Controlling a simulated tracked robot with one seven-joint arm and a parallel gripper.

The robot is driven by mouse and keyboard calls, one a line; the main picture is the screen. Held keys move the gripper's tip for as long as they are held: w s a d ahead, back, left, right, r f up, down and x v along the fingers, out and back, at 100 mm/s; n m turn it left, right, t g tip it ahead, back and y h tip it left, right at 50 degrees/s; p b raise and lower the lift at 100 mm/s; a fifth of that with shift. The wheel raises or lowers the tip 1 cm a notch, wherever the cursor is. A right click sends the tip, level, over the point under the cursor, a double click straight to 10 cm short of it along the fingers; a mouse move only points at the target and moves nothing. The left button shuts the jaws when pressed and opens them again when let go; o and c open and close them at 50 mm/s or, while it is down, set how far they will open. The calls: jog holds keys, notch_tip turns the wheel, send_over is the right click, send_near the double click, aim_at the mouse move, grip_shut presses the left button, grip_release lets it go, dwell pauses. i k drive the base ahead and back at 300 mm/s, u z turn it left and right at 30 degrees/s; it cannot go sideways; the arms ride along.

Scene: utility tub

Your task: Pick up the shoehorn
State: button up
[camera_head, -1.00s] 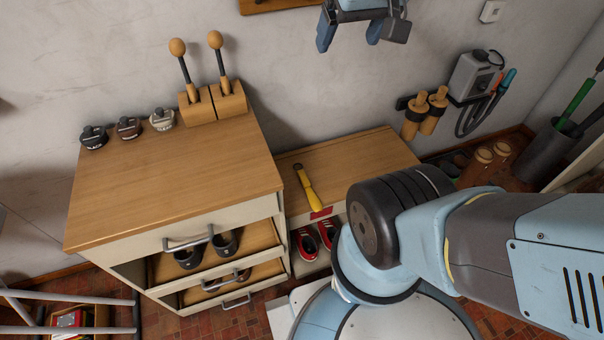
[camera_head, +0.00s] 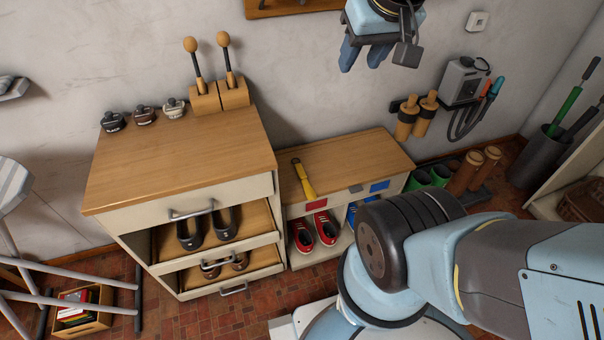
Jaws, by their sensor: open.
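A slim yellow tool with a dark end (camera_head: 303,178), which looks like the shoehorn, lies on the low wooden bench (camera_head: 345,158) near its left end, beside the taller cabinet. My gripper (camera_head: 378,50) hangs at the top of the view, in front of the wall and well above the bench. Its blue fingers are apart with nothing visible between them. It is clear of the yellow tool.
The cabinet (camera_head: 180,165) stands left of the bench, with tins and two ball-topped sticks on top and shoe shelves pulled out. Red shoes (camera_head: 325,228) sit under the bench. Brown boots (camera_head: 475,170) and a dark bin (camera_head: 538,158) stand right. A grey-legged stool (camera_head: 65,275) is at left.

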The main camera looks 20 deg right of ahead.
aim_at(311, 194)
jog(key=z, duration=1.6)
jog(key=k, duration=1.7)
jog(key=u, duration=0.55)
jog(key=i, duration=1)
